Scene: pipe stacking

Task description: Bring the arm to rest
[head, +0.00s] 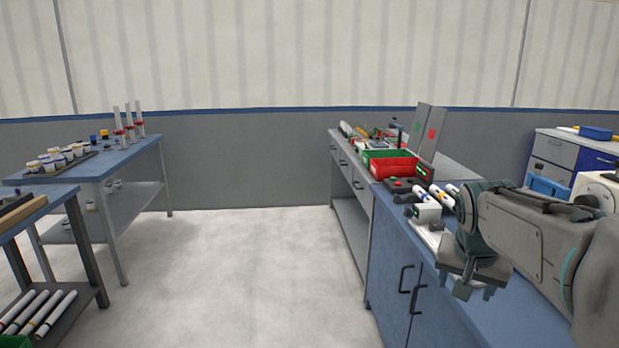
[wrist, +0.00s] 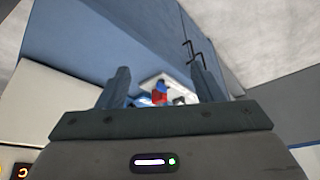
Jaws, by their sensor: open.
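My gripper (head: 472,288) hangs at the right in the head view, over the front edge of the blue workbench (head: 388,250). Its fingers point down. In the wrist view my gripper (wrist: 160,88) shows two dark fingers set wide apart with nothing held between them. Beyond the fingers a white piece with a red and a blue part (wrist: 160,95) shows on the bench, partly hidden by the gripper body. My arm reaches in from the right side of the head view.
Behind my gripper, white pipes (head: 448,200), a small white box (head: 426,211) and a red bin (head: 393,168) sit on the bench. A blue table (head: 140,150) with upright pipes stands at the left. The floor (head: 245,270) between is clear.

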